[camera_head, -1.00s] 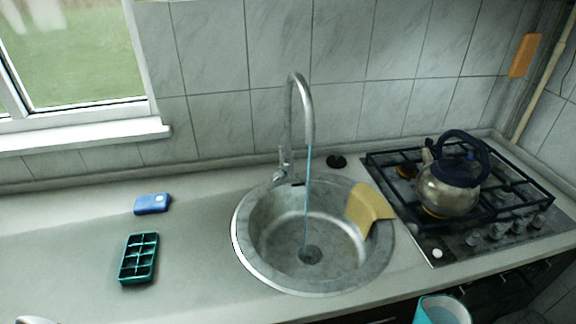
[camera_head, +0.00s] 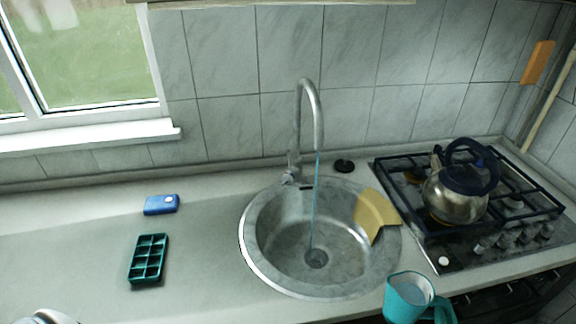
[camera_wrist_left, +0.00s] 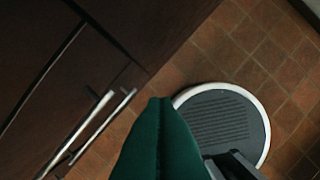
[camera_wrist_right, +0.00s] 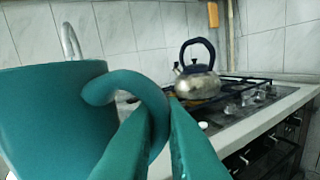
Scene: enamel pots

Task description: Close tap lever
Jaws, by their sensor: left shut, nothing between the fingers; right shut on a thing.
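The metal tap (camera_head: 309,105) rises behind the round sink (camera_head: 250,255). Its small lever (camera_head: 290,178) is at the base of the tap, on the left side. A thin stream of water (camera_head: 314,205) falls from the spout into the sink. My right gripper (camera_wrist_right: 160,105) is shut on the handle of a teal mug (camera_head: 403,300), at the sink's front right edge. The mug (camera_wrist_right: 45,115) fills the left of the right wrist view. My left gripper (camera_wrist_left: 160,104) is shut and empty, low over the floor beside dark cabinets, away from the tap.
A yellow cloth (camera_head: 374,212) hangs over the sink's right rim. A kettle (camera_head: 455,195) stands on the gas stove to the right. A blue sponge (camera_head: 161,204) and a green ice tray (camera_head: 149,259) lie on the left counter. The counter around the tap's left is mostly clear.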

